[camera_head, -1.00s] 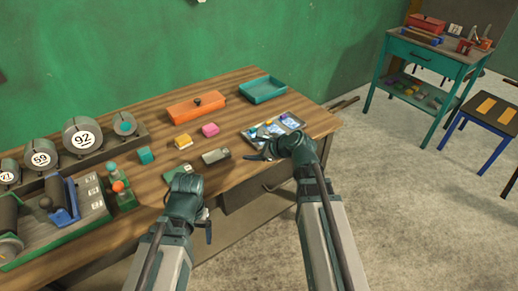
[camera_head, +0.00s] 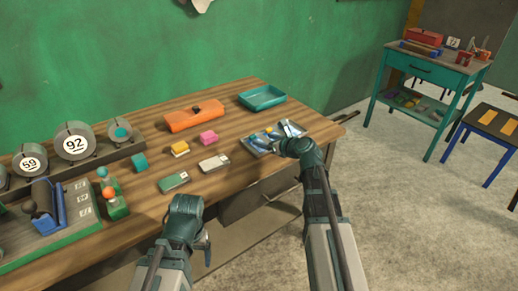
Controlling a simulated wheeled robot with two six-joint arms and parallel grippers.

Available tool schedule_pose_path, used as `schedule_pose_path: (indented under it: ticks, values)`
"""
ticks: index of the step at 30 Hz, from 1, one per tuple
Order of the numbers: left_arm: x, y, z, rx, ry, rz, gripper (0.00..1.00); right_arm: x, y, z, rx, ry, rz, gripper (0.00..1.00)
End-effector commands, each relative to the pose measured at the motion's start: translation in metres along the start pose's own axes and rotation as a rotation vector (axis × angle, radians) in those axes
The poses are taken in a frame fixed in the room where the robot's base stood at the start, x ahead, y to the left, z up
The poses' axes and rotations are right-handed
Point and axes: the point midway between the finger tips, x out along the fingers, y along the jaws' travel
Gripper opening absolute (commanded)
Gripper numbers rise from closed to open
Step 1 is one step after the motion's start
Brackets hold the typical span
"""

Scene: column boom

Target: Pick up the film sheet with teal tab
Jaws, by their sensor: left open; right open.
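A shallow grey tray (camera_head: 258,146) with bluish film-like sheets lies near the right end of the wooden workbench. A small orange spot shows among the sheets. I cannot make out a teal tab or tell one sheet from another; my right wrist covers part of the tray. My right gripper (camera_head: 283,148) is open at the tray's right side, its fingers mostly hidden; I cannot tell if it touches a sheet. My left gripper (camera_head: 207,246) is open and empty, in front of the bench's front edge and well left of the tray.
On the bench are an orange lidded box (camera_head: 194,119), a teal tray (camera_head: 262,97), pink (camera_head: 208,138) and yellow (camera_head: 180,149) blocks, a green piece (camera_head: 174,182) and a pale piece (camera_head: 214,163). Round numbered weights (camera_head: 75,142) stand left. A teal side table (camera_head: 430,72) is at right.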

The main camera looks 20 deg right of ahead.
Motion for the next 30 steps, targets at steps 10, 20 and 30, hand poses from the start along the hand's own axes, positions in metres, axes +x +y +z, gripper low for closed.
schedule_pose_path:
  ticks: [10,20,30]
  values:
    - [0.010,0.001,-0.001,0.000,0.000,0.000,0.86,0.024,0.000,-0.001,-0.001,0.001,-0.001,0.72]
    - [0.029,0.003,-0.002,0.000,0.000,0.000,0.86,0.065,-0.004,-0.004,-0.002,0.000,0.002,0.72]
    - [0.030,0.003,-0.002,0.000,0.000,0.000,0.86,0.074,-0.002,-0.003,-0.002,0.001,0.000,0.71]
